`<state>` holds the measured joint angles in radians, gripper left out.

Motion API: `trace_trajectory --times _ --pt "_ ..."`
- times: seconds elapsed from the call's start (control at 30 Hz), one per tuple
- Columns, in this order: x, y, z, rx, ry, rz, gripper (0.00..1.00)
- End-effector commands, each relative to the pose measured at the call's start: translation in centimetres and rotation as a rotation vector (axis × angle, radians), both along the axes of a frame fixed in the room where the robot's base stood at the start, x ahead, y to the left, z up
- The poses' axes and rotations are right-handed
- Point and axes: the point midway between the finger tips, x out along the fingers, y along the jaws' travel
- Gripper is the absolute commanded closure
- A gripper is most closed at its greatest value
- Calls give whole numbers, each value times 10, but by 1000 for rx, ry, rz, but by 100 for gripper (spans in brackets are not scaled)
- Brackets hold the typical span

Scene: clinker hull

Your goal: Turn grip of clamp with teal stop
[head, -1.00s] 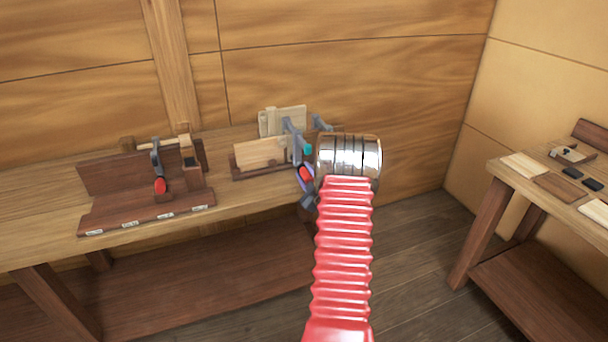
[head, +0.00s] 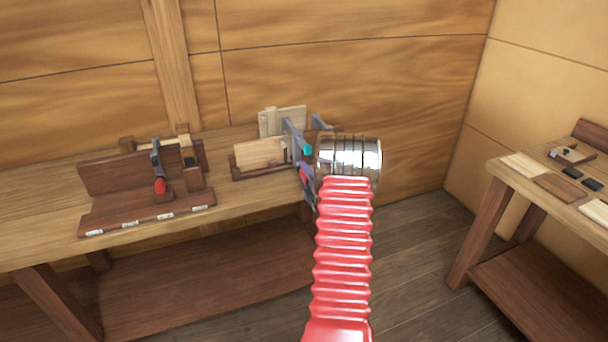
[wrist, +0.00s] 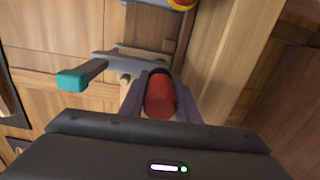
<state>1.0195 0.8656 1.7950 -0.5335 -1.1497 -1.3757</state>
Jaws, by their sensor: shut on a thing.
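The clamp with the teal stop (head: 307,150) stands at the right end of the long bench, beside pale boards. The teal stop also shows at left in the wrist view (wrist: 72,80), on the end of a grey bar. The clamp's red grip (wrist: 160,97) lies between the two fingers of my gripper (wrist: 157,88), which is shut on it. In the head view my gripper (head: 307,180) is at the bench's right end, and the red grip is mostly hidden there by a finger.
Another clamp with a red grip (head: 160,186) stands on a dark wooden rack (head: 95,215) at left. Pale boards (head: 262,152) stand behind the teal-stop clamp. A second bench (head: 507,186) at right holds small blocks. Floor (head: 420,240) between the benches is clear.

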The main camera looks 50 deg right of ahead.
Motion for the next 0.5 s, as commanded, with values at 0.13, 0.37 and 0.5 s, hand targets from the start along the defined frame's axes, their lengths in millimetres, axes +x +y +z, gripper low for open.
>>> trace_trajectory --times 0.13,0.37,0.5 --pt "3 3 0 -20 12 8 93" --pt "3 3 0 -21 13 7 93" --pt "3 3 0 -20 13 7 70"
